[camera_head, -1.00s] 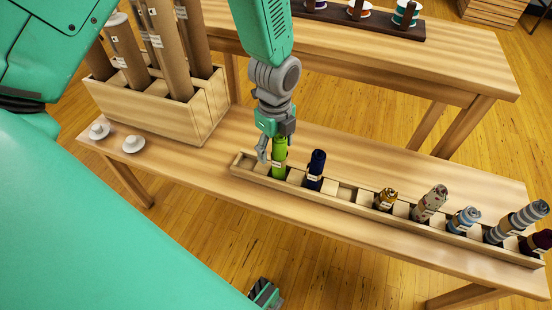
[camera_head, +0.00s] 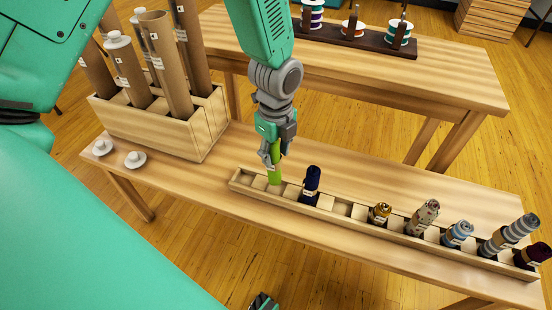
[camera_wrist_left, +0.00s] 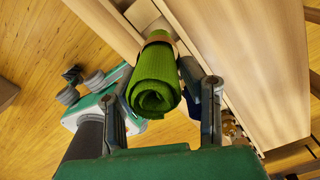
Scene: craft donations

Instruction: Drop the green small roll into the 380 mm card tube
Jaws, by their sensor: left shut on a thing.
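The green small roll (camera_head: 275,174) stands upright at the left end of the wooden rack (camera_head: 330,213). My left gripper (camera_head: 270,157) is shut on its upper part. In the left wrist view the roll (camera_wrist_left: 155,85) sits between the two fingers, its spiral end facing the camera. I cannot tell whether its lower end still touches the rack. Several brown card tubes stand in a wooden crate (camera_head: 165,135) at the left, among them a wide open one (camera_head: 168,70) and one with a white cap (camera_head: 128,72). Their labels are too small to read.
A navy roll (camera_head: 311,185) stands right of the green one in the rack, with several other rolls further right. Two white caps (camera_head: 103,147) (camera_head: 135,159) lie on the table left of the rack. A second table (camera_head: 400,70) with ribbon spools stands behind.

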